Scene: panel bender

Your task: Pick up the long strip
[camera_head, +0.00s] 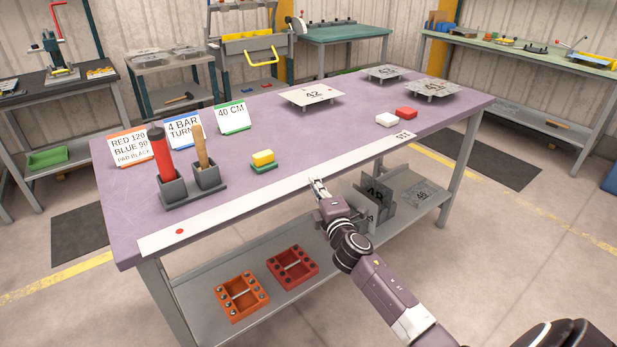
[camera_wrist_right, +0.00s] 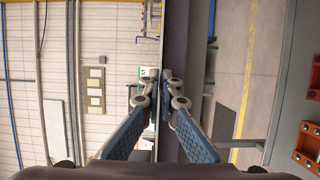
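The long strip (camera_head: 225,210) is a thin white band lying along the front edge of the purple table. It has a red dot near its left end and a printed number near its right end. My right gripper (camera_head: 318,185) is at the strip's front edge, a little right of its middle. In the right wrist view its fingertips (camera_wrist_right: 163,76) are close together at the table edge, seen nearly edge-on. Whether they touch or clamp the strip is too small to tell. My left gripper is not in view.
On the purple table (camera_head: 230,165) stand a holder (camera_head: 190,195) with red and wooden handles, sign cards (camera_head: 183,131), a yellow-green block (camera_head: 263,160), white and red blocks (camera_head: 405,113) and numbered plates (camera_head: 312,96). The lower shelf holds orange and red trays (camera_head: 292,265) and upright plates (camera_head: 375,195).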

